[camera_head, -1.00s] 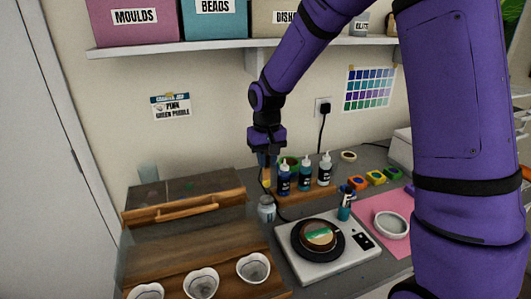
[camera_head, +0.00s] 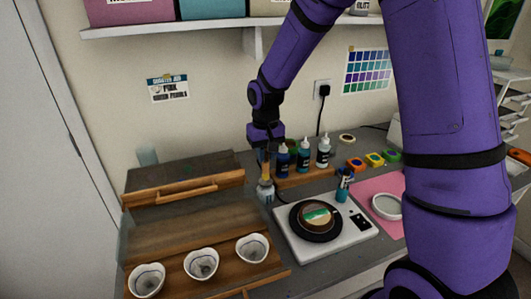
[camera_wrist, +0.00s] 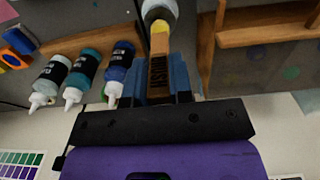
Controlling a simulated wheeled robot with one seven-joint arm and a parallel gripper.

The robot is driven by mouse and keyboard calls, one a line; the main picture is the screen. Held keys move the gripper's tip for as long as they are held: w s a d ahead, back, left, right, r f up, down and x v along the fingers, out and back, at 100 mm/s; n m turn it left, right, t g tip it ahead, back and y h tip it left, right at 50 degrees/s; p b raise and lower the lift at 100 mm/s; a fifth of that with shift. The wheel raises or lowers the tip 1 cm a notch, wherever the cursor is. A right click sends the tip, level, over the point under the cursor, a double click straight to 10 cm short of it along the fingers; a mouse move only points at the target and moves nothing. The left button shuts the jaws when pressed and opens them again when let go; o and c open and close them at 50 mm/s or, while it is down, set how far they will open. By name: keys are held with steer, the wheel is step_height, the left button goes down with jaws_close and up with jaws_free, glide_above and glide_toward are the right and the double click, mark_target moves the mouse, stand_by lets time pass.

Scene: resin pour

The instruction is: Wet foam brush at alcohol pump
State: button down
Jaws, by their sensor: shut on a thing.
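My gripper (camera_head: 265,152) is shut on the foam brush (camera_head: 265,171). In the wrist view, my gripper (camera_wrist: 160,88) holds the flat wooden handle of the brush (camera_wrist: 159,45), with part of its dark lettering showing between the blue fingers. The yellow end of the brush points down at the top of the alcohol pump (camera_head: 265,191), a pale bottle on the bench. In the wrist view, the brush end overlaps the round top of the pump (camera_wrist: 158,9). I cannot tell whether they touch.
Several dropper bottles (camera_head: 303,157) stand just right of the gripper on a wooden rack. A lidded wooden box (camera_head: 185,187) is to the left, with a tray of white cups (camera_head: 201,263) in front. A white scale (camera_head: 322,228) with a round item stands front right.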

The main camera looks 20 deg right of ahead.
steer(key=shift+f, duration=0.9)
stand_by(1.3)
steer(key=shift+r, duration=0.1)
stand_by(0.4)
steer(key=shift+r, duration=3.4)
